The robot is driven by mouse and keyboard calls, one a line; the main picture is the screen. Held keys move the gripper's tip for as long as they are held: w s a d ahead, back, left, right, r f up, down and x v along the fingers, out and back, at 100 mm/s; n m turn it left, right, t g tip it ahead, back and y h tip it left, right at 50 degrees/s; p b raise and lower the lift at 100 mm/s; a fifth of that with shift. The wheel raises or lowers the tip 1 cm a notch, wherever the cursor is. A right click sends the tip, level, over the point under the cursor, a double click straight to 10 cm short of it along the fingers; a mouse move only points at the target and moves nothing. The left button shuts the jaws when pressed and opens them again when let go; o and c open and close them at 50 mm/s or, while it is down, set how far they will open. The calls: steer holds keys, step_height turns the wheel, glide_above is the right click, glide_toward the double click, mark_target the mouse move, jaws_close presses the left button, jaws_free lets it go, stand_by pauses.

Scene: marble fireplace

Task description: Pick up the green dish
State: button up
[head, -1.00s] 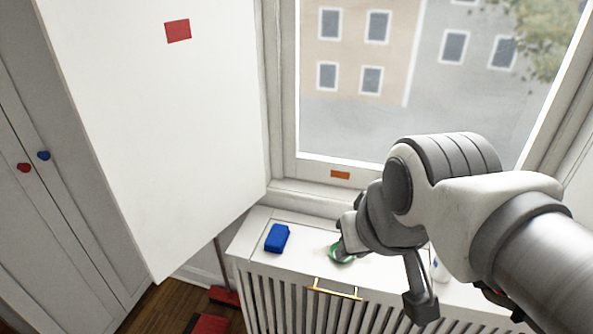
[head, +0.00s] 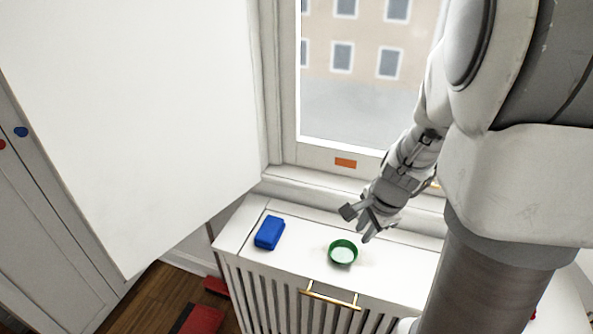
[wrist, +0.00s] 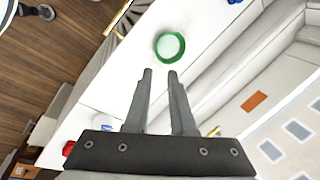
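The green dish (head: 343,253) is a small round bowl with a pale inside, upright on the white radiator cover (head: 300,232) below the window. In the wrist view the green dish (wrist: 170,46) lies a little beyond the fingertips. My gripper (head: 358,225) is above the cover, just up and to the right of the dish in the head view, and apart from it. In the wrist view my gripper (wrist: 160,73) has its two fingers spread with nothing between them.
A blue block (head: 270,233) lies on the cover left of the dish. A gold handle (head: 330,298) is at the cover's front edge. A large white panel (head: 130,130) stands at the left. The window sill (head: 330,187) is behind. The cover between block and dish is clear.

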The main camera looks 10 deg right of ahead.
steer(key=b, duration=0.5)
glide_above(349, 261)
steer(key=s, duration=0.2)
steer(key=s+x, duration=0.1)
steer(key=x, duration=0.6)
steer(key=s+x, duration=0.1)
steer(key=x, duration=0.3)
steer(key=shift+s+a+f, duration=0.2)
steer(key=shift+s+f, duration=0.05)
steer(key=shift+f, duration=0.4)
steer(key=b+x, duration=0.2)
steer(key=x, duration=0.1)
steer(key=b+x, duration=0.1)
steer(key=x, duration=0.1)
steer(key=shift+s+d+f, duration=0.1)
steer(key=shift+d+f, duration=0.05)
steer(key=shift+d, duration=0.2)
jaws_close()
